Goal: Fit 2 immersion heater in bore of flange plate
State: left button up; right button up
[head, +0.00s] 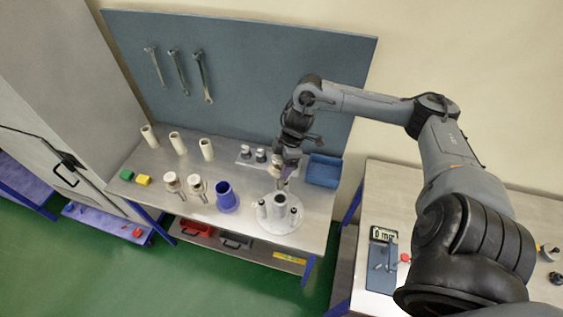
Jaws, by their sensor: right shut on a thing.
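The flange plate (255,222), a pale round disc, lies on the bench at the right in the head view, with a wide grey cylinder and several smaller upright parts on it. My right gripper (286,168) is above and behind it, shut on a small beige-topped part (276,160), probably an immersion heater. The gripper hides much of this part, and whether it touches the plate is unclear. Two similar beige-topped metal parts (173,183) (197,187), likely immersion heaters, stand upright left of a blue cup. My left gripper is not in view.
The blue cup (227,197) stands left of the plate. Three white cylinders (178,143) stand at the back left. Green and yellow blocks (143,180) lie at the left edge. A blue bin (322,170) stands at the right back, and a blue panel (240,75) closes the rear.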

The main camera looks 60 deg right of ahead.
jog(key=shift+r, duration=0.1)
jog(key=shift+p, duration=0.4)
jog(key=shift+s+d+b+x, duration=0.15)
jog(key=shift+b+x, duration=0.35)
jog(key=shift+x, duration=0.3)
jog(key=shift+s+d+b+x, duration=0.1)
jog(key=shift+b+x, duration=0.35)
jog(key=shift+x, duration=0.3)
jog(key=shift+s+d+b+x, duration=0.1)
jog(key=shift+b+x, duration=0.25)
jog(key=shift+x, duration=0.35)
jog(key=shift+s+d+b+x, duration=0.15)
jog(key=shift+b+x, duration=0.15)
jog(key=shift+x, duration=0.4)
jog(key=shift+p, duration=0.35)
jog(key=shift+p, duration=0.3)
